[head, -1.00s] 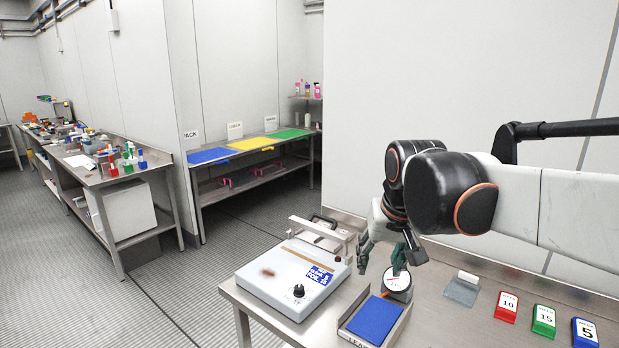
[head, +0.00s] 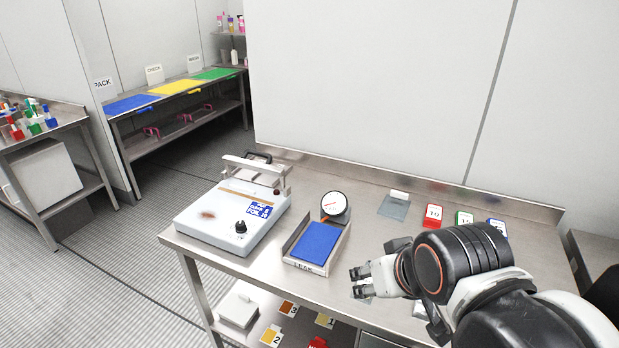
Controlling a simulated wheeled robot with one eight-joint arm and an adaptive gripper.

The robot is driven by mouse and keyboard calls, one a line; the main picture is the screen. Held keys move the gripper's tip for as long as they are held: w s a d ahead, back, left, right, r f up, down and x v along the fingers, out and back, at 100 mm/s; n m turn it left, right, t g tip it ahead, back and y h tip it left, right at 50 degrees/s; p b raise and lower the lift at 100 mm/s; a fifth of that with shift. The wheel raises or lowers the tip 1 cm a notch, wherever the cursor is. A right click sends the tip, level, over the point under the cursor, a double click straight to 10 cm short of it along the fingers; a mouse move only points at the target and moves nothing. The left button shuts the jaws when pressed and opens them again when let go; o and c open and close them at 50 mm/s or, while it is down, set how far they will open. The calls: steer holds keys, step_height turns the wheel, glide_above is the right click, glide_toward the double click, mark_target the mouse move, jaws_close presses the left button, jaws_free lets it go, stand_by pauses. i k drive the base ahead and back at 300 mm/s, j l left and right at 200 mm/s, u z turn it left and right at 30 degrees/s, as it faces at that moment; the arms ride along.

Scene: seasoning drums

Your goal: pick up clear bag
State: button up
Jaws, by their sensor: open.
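A flat, grey, see-through piece with a white top, which looks like a clear bag (head: 393,209), lies at the back of the steel table, right of the round gauge. My gripper (head: 357,282) is over the front part of the table, nearer and to the left of that piece, and apart from it. Its fingers are open and point left. A small pale thing shows just under the fingers; I cannot tell what it is. My arm covers the right front of the table.
The steel table (head: 262,262) holds a white sealer machine (head: 222,222), a tray with a blue pad (head: 317,243), a round dial gauge (head: 334,206) and red (head: 434,217), green and blue number blocks. A wall stands behind.

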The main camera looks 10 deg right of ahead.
mark_target(368, 300)
steer(key=z, duration=0.4)
steer(key=j+z, duration=0.5)
steer(key=z, duration=0.15)
steer(key=j+z, duration=0.35)
steer(key=k+j+z, duration=0.1)
steer(key=j, duration=0.35)
steer(key=k+j, duration=0.2)
steer(key=j, duration=0.25)
steer(key=k+j+z, duration=0.15)
steer(key=j, duration=0.3)
steer(key=k+j, duration=0.2)
steer(key=j, duration=0.25)
steer(key=k+j+z, duration=0.15)
steer(key=j, duration=0.3)
steer(key=k+j+z, duration=0.1)
steer(key=k+j, duration=0.15)
steer(key=j, duration=0.15)
